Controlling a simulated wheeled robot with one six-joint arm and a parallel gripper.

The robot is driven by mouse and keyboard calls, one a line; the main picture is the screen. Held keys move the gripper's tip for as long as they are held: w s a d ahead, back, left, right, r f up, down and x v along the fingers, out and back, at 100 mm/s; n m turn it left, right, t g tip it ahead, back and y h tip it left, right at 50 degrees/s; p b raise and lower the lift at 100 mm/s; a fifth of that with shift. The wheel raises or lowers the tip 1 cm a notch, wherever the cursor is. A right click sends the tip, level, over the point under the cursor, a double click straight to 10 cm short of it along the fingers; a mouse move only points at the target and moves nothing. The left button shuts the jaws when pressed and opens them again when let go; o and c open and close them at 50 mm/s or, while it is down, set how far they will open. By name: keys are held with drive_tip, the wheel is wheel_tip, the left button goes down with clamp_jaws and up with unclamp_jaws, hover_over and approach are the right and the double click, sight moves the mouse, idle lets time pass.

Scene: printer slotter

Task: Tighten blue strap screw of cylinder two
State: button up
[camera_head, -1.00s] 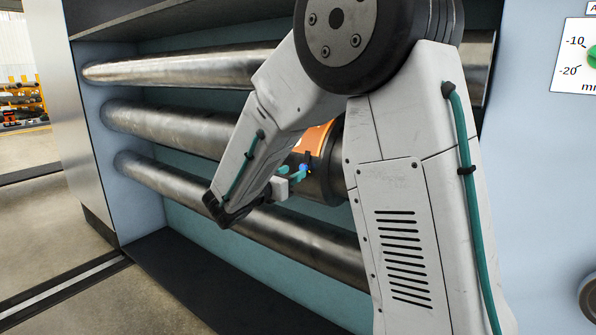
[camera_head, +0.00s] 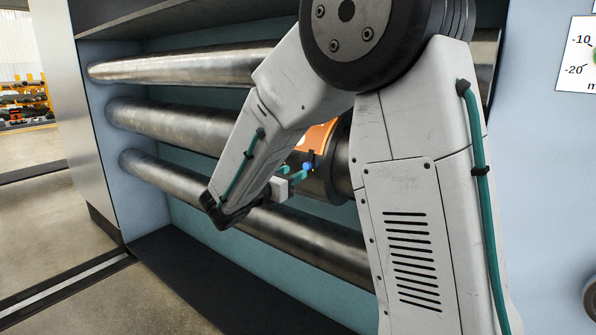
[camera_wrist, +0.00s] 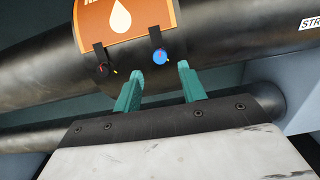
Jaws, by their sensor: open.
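The blue strap screw (camera_wrist: 159,56) shows in the wrist view as a round blue knob with a small red mark, at the lower edge of an orange plate (camera_wrist: 122,22) with a white drop. The plate is strapped on a thick dark cylinder (camera_wrist: 230,35). A black knob (camera_wrist: 103,71) sits on the other strap, to the left. My gripper (camera_wrist: 160,72) has teal fingers, open and apart, just below the blue screw, with nothing between them. In the head view the blue screw (camera_head: 307,167) shows close to the teal fingers (camera_head: 291,174); my arm hides much of the cylinder.
Three metal rollers cross the machine bay: upper (camera_head: 180,68), middle (camera_head: 160,126) and lower (camera_head: 165,185). A pale side wall (camera_head: 545,180) stands at the right. In the wrist view a thinner roller (camera_wrist: 30,140) runs below the cylinder.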

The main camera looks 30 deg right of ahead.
sight(306, 166)
drive_tip(key=x, duration=0.5)
clamp_jaws()
